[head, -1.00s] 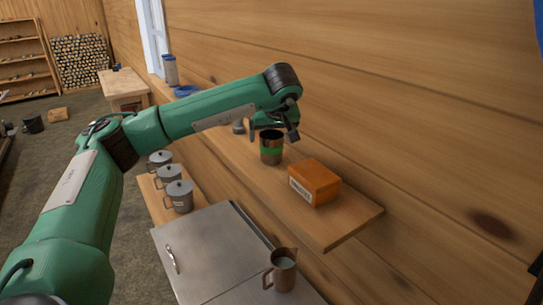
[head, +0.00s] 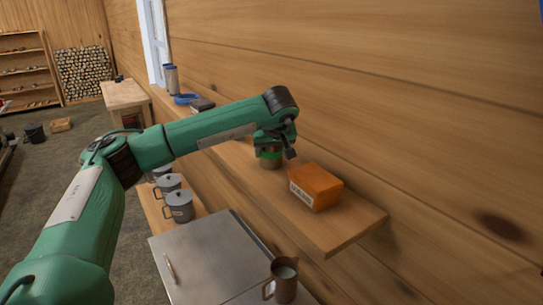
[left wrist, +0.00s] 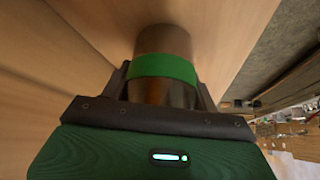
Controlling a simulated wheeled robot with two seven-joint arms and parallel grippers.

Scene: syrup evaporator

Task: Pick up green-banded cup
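The green-banded cup (head: 270,163) is a metal cup with a green band, upright on the wooden shelf (head: 345,232), just left of an orange box. My left gripper (head: 273,147) is at the cup from above and hides its upper part in the head view. In the left wrist view the cup (left wrist: 163,66) lies between the two fingers of my left gripper (left wrist: 165,88), one on each side. The fingers look spread about the cup's width; firm contact is not clear. My right gripper is not in view.
The orange box (head: 316,187) stands close to the cup on the right. Lidded grey mugs (head: 179,206) stand on a lower ledge at left. A copper-coloured pitcher (head: 283,280) stands by the steel cabinet (head: 200,255). The wooden wall is close behind the shelf.

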